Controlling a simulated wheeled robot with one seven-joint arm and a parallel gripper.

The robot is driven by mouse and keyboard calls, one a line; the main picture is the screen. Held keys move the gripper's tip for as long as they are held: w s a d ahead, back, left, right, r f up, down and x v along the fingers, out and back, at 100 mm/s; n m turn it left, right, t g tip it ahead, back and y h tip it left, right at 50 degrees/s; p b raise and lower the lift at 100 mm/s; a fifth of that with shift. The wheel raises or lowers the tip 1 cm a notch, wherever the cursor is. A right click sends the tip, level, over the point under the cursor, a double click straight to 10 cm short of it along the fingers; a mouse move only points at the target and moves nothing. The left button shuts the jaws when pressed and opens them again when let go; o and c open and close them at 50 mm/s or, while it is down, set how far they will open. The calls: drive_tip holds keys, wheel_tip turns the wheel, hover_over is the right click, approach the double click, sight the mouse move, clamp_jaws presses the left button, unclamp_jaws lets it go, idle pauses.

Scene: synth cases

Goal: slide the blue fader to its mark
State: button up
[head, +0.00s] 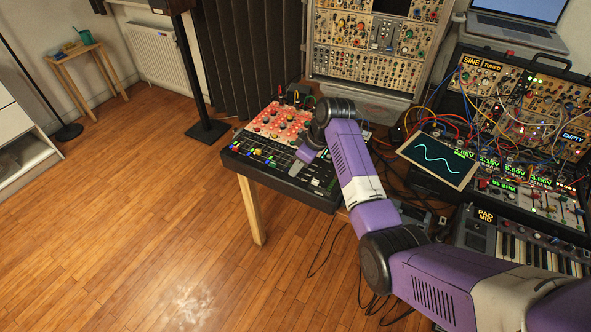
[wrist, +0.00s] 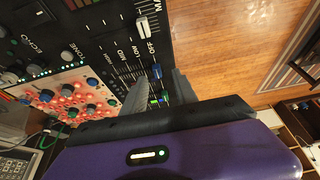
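The mixer (head: 318,197) is a black console with a red knob section, at the front edge of a table. In the wrist view, a small blue fader cap (wrist: 157,72) sits in a slot on the black panel, near printed scales and the labels LOW and OFF. My gripper (wrist: 160,84) is open, with one grey finger on each side of the blue cap; I cannot tell whether either touches it. In the head view my gripper (head: 306,154) is low over the mixer, and I cannot pick out the blue fader there. I cannot make out its mark.
A white fader cap (wrist: 143,27) stands along the panel from the blue one, and several coloured caps lie behind the fingers. Knobs (wrist: 69,56) cover the panel's left. Cables and a small screen (head: 437,158) crowd the right. The wooden floor (head: 150,230) is open.

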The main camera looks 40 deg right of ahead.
drive_tip(key=shift+v, duration=2.15)
drive_tip(key=w+d+r+m+t+h, duration=0.3)
drive_tip(key=w+d+r+t, duration=0.1)
drive_tip(key=w+r, duration=0.15)
drive_tip(key=s+a+r+t, duration=0.1)
drive_tip(key=s+a+t, duration=0.1)
drive_tip(key=s+a, duration=0.7)
drive_tip(key=s+a+r+t+y+b, duration=0.1)
drive_tip(key=s+a, duration=0.8)
drive_tip(key=s, duration=1.3)
drive_tip(key=s+a+r+m+t, duration=0.1)
drive_tip(key=s+a+t, duration=0.2)
drive_tip(key=s+a, duration=0.6)
drive_tip(key=s, duration=0.7)
